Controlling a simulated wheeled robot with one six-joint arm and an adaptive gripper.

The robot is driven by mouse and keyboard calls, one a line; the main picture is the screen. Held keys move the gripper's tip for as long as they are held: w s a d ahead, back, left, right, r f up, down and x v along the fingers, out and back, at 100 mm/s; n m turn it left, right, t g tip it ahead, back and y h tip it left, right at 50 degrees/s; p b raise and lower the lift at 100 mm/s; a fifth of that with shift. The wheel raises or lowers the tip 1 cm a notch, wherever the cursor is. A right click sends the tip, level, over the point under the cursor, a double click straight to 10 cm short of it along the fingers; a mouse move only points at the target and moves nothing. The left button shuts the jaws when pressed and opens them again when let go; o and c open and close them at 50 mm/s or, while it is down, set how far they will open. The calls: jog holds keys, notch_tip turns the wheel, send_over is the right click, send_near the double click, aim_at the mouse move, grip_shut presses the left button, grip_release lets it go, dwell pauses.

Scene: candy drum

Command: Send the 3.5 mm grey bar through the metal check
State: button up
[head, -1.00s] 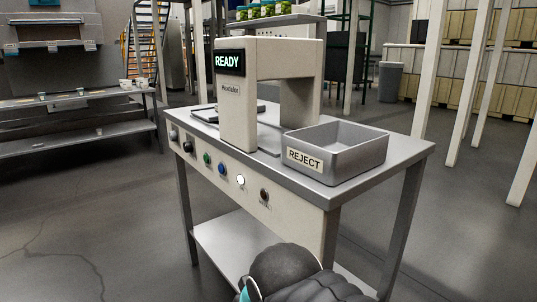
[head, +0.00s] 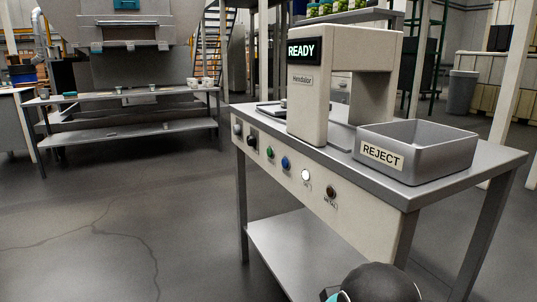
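The metal check (head: 309,105) is a cream arch on a steel table, right of centre in the head view. Its display (head: 303,51) reads READY. A grey box marked REJECT (head: 440,158) stands on the table at the arch's right side. A row of knobs and coloured buttons (head: 286,163) runs along the table's front panel. I cannot make out any grey bar. Part of my arm (head: 375,284) shows at the bottom edge; my gripper's fingers are not in view.
The steel table (head: 490,165) has a lower shelf (head: 300,245). A bench (head: 130,96) with small cups stands at the back left. Green-lidded jars (head: 340,7) sit on a shelf behind the arch. A grey bin (head: 462,90) is at the back right. The floor at left is clear.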

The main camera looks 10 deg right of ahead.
grip_shut()
dwell(1.2)
